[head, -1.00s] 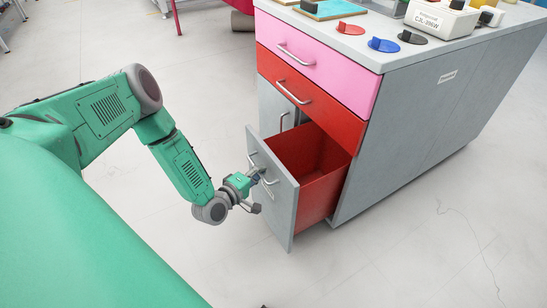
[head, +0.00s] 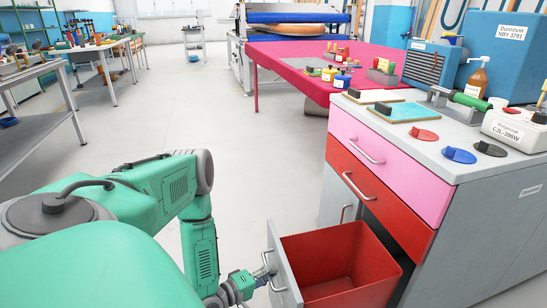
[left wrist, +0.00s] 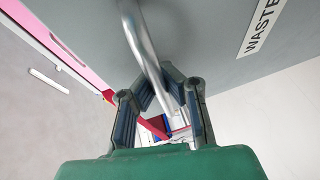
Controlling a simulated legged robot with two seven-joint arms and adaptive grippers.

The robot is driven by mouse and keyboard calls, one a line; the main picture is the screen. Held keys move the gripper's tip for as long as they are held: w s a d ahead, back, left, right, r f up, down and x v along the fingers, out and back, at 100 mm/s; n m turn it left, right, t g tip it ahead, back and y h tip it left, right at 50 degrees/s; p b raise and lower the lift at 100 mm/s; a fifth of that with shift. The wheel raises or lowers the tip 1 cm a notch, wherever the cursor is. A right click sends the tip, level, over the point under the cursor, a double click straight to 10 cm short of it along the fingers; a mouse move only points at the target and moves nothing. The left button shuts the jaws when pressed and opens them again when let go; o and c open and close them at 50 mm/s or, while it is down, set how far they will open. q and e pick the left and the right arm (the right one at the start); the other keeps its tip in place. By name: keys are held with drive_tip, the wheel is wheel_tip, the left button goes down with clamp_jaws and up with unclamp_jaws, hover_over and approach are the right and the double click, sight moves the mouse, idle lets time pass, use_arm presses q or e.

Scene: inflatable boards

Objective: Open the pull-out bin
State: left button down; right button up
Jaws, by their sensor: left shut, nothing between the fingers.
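The pull-out bin stands well out of the cabinet in the head view, with its red inside (head: 335,262) open to view. Its grey front panel (head: 288,280) faces my arm. A metal bar handle (left wrist: 143,45) on that panel runs down to my fingers in the left wrist view, beside a label reading "WASTE" (left wrist: 262,22). My left gripper (head: 266,273) is at the handle, and its fingers (left wrist: 160,88) are shut with nothing gripped between them. Whether they touch the handle is unclear. My right gripper is not in view.
The grey cabinet (head: 490,240) has a pink drawer (head: 385,165) and a red drawer (head: 375,200) above the bin, both shut. Coloured knobs and tools lie on its top. A magenta table (head: 300,60) stands behind. The floor (head: 200,110) left of the cabinet is clear.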

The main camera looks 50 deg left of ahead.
use_arm(q)
drive_tip(key=shift+a, duration=0.2)
drive_tip(key=c, duration=1.8)
unclamp_jaws()
drive_tip(key=shift+o, duration=1)
drive_tip(key=shift+f, duration=0.1)
drive_tip(key=shift+s+d, duration=0.1)
drive_tip(key=shift+s, duration=0.1)
drive_tip(key=s+r, duration=0.2)
drive_tip(key=s, duration=0.9)
drive_tip(key=shift+s, duration=0.15)
